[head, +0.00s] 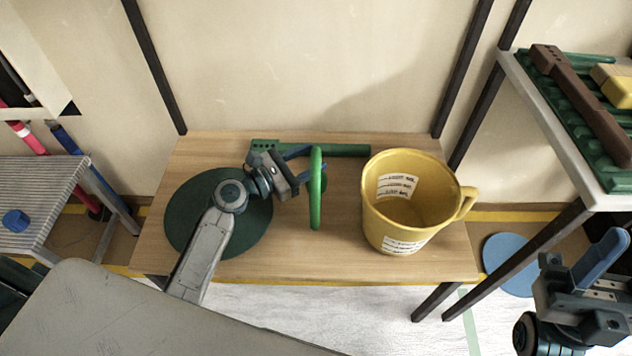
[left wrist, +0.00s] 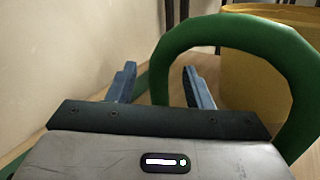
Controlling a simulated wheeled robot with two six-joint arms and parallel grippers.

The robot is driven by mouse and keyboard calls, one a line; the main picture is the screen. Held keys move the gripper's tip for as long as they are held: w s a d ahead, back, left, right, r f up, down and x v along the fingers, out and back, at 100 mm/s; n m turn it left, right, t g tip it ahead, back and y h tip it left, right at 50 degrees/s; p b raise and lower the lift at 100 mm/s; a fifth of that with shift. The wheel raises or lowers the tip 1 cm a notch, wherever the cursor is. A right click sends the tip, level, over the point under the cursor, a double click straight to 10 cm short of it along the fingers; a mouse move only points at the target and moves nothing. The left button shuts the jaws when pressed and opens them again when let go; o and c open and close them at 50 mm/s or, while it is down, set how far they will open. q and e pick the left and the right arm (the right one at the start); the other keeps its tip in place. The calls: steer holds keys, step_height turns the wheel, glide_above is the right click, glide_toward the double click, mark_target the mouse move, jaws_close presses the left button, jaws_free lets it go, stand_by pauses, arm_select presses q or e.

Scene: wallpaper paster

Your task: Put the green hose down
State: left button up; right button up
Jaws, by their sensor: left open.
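The green hose (head: 316,205) is a bent loop, seen nearly edge-on in the head view, at the middle of the wooden table. In the left wrist view it arches high, and one leg of the hose (left wrist: 160,75) shows between my finger tips. My left gripper (head: 302,167) is open, its blue fingers apart on either side of that leg. It also shows in the left wrist view (left wrist: 160,85). Whether the hose's lower ends touch the table is hidden. My right gripper (head: 598,262) is at the lower right, away from the table; its opening is unclear.
A yellow measuring bucket (head: 385,222) stands right of the hose on the wooden table (head: 290,255). A dark green disc (head: 185,215) lies under my left arm. A green tool (head: 345,150) lies along the back edge, near the wall. A rack (head: 512,75) stands right.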

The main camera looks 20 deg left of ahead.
mark_target(323, 173)
arm_select(q)
steer(key=x, duration=0.4)
steer(key=shift+r+b, duration=0.1)
steer(key=shift+b, duration=0.2)
jaws_close()
